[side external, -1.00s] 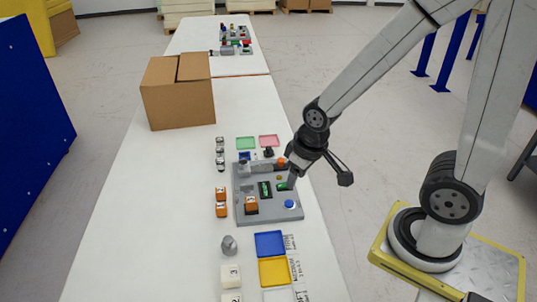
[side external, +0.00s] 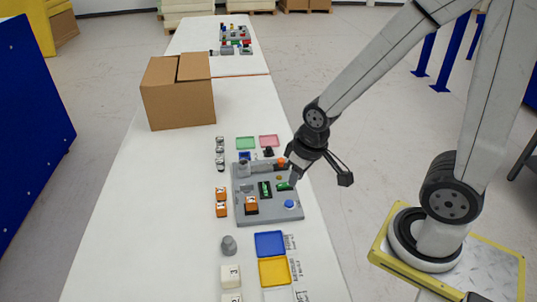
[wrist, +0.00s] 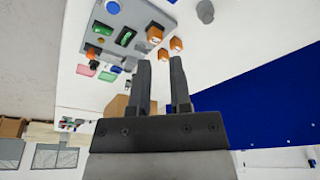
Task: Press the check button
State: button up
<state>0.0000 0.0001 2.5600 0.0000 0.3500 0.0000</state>
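The grey board (side external: 262,213) lies flat on the white table. A round blue button (side external: 289,204) is at its near right corner; it also shows at the top edge of the wrist view (wrist: 112,7). No label is legible, so I cannot tell if this is the check button. My gripper (side external: 294,178) is over the board's right edge, behind the blue button and apart from it. In the wrist view my gripper (wrist: 160,63) has two dark fingers with an empty gap between them.
Two green-windowed parts (side external: 265,189) and an orange block (side external: 251,205) are on the board. Orange blocks (side external: 221,203) stand to its left. Blue (side external: 270,243) and yellow (side external: 274,271) trays lie in front. A cardboard box (side external: 178,98) stands behind. The table's left is clear.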

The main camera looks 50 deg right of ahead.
grip_shut()
dwell(1.4)
